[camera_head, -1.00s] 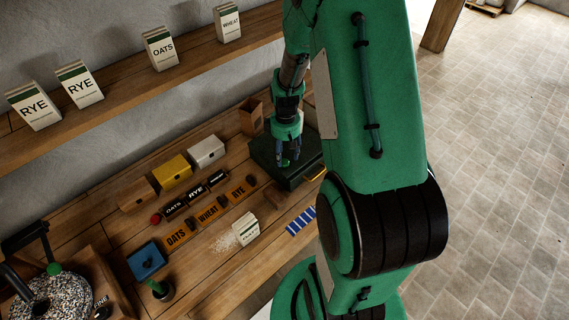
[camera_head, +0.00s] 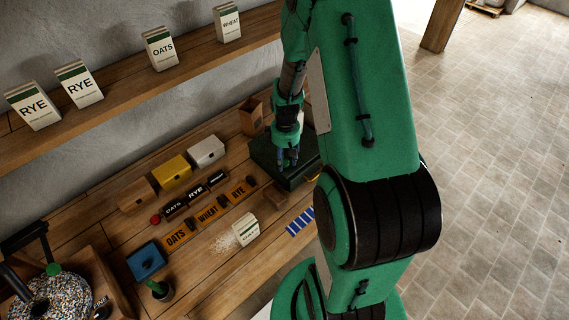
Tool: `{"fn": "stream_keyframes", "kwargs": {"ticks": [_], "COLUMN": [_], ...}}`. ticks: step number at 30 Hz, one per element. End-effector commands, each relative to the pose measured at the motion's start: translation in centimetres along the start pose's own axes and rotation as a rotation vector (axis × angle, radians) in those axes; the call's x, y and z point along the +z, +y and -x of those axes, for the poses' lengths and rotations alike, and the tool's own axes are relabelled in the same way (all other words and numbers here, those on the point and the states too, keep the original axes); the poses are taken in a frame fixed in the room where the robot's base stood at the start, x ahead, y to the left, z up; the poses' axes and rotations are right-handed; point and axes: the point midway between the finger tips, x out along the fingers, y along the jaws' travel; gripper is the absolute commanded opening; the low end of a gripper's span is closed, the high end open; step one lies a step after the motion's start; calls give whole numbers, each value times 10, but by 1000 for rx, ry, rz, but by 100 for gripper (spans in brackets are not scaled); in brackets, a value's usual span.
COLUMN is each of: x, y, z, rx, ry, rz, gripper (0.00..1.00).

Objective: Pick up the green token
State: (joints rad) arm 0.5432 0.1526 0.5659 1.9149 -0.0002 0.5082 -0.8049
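My gripper (camera_head: 288,160) points down over the dark green box (camera_head: 297,181) at the right end of the workbench. Its fingers are small in the view and partly overlap each other, so I cannot tell whether they are open or shut. I cannot make out a separate green token; the gripper and my arm cover part of the box top, and a token there could be hidden.
A brown open container (camera_head: 251,117) stands left of my gripper. Wooden, yellow (camera_head: 174,172) and white (camera_head: 206,152) boxes, labelled blocks, a tipped carton (camera_head: 246,229) with spilled grain and a blue striped strip (camera_head: 300,221) occupy the bench. A shelf with cartons runs above.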

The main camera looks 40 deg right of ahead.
Motion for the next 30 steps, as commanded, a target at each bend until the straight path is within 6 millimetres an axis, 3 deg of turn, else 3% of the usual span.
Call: {"fn": "stream_keyframes", "kwargs": {"ticks": [3, 17, 23, 28, 30], "x": [0, 0, -1, -1, 8], "y": [0, 0, 1, 1, -8], "z": [0, 2, 16, 39, 37], "rx": [0, 0, 2, 3, 0], "ry": [0, 0, 2, 3, 0], "rz": [0, 0, 0, 0, 0], "gripper": [16, 16, 16, 16, 16]}}
